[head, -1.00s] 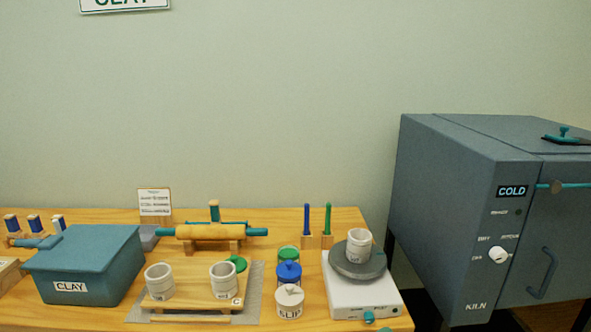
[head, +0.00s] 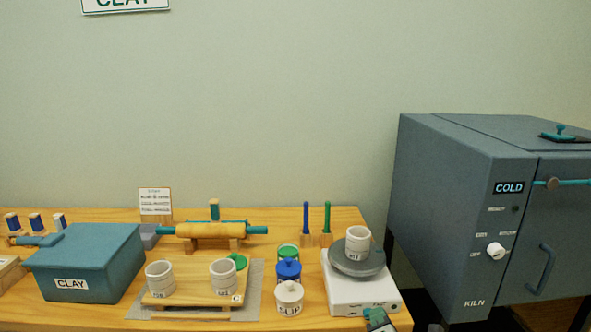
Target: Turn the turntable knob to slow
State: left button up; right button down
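The turntable (head: 345,291) is a white box with a grey round plate (head: 378,265) on top, at the right end of the wooden table. A white cup (head: 357,242) stands on the plate. My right gripper (head: 378,318) shows at the bottom edge, in front of the turntable's front face. My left gripper is out of view.
White, blue (head: 288,271) and green jars stand left of the turntable. Behind them is a holder with a blue and a green stick (head: 327,218). A grey kiln (head: 450,200) stands to the right. A board with two cups (head: 160,279) and a teal clay box (head: 85,262) are further left.

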jog(key=shift+w+d+r, duration=0.1)
jog(key=shift+w+r, duration=0.1)
jog(key=shift+r, duration=0.1)
jog(key=shift+d+f+b, duration=0.25)
jog(key=shift+f+b, duration=0.05)
jog(key=shift+b, duration=0.05)
jog(key=shift+d+f+b, duration=0.15)
jog(key=shift+f+b, duration=0.15)
jog(key=shift+f, duration=0.05)
jog(key=shift+s+f, duration=0.1)
jog(key=shift+f, duration=0.15)
jog(key=shift+d+f, duration=0.1)
jog(key=shift+f, duration=0.05)
dwell(0.3)
jog(key=shift+s+d+f+p, duration=0.15)
jog(key=shift+s+p, duration=0.2)
jog(key=shift+s, duration=0.95)
jog(key=shift+s+d+r+p, duration=0.1)
jog(key=shift+s+p, duration=0.25)
jog(key=shift+s, duration=0.9)
